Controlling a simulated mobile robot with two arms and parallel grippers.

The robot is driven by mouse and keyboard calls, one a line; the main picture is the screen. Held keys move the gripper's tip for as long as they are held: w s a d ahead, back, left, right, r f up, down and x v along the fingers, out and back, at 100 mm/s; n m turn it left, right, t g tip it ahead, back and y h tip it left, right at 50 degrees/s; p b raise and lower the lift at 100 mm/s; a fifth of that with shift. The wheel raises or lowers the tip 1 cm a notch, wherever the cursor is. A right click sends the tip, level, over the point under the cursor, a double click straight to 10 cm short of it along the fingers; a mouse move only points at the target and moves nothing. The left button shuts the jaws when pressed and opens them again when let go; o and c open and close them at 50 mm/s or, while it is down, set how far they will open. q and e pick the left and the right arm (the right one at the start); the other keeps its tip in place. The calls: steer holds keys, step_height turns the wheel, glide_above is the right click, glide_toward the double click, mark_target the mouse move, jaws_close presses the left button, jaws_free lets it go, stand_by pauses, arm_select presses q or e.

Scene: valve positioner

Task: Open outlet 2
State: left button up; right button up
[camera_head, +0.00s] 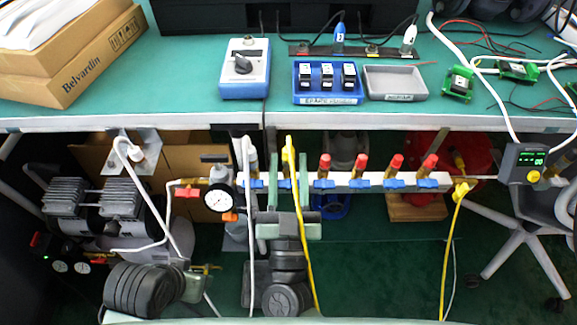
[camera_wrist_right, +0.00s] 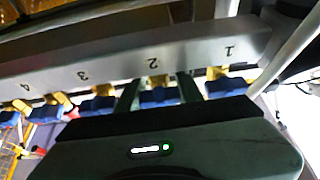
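A pale manifold bar (camera_head: 343,178) carries a row of blue valve handles, and the right wrist view shows its face (camera_wrist_right: 115,62) numbered 1 to 4. The blue handle of outlet 2 (camera_wrist_right: 158,97) lies along the bar. My right gripper (camera_head: 287,185) is at outlet 2, with its fingers (camera_wrist_right: 158,92) apart, one on each side of that handle. Contact with the handle cannot be made out. A yellow hose (camera_head: 303,235) runs from outlet 2. My left gripper (camera_head: 205,282) is low at the left, away from the bar; its fingertips are unclear.
A pressure gauge (camera_head: 219,198) and a red-handled valve (camera_head: 187,192) sit left of the bar. A white hose (camera_head: 250,270) is on outlet 1; red caps (camera_head: 396,162) top other outlets. A green-digit display (camera_head: 525,163) is at right. The bench top (camera_head: 180,95) overhangs above.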

jaws_close()
steer(key=shift+m+p, duration=0.35)
steer(key=shift+m, duration=0.15)
steer(key=shift+f+m+h, duration=0.1)
steer(key=shift+m+h, duration=0.5)
steer(key=o, duration=0.7)
jaws_free()
steer(key=shift+o, duration=0.2)
steer(key=v, duration=0.7)
steer(key=shift+s, duration=0.4)
steer(key=shift+f, duration=0.15)
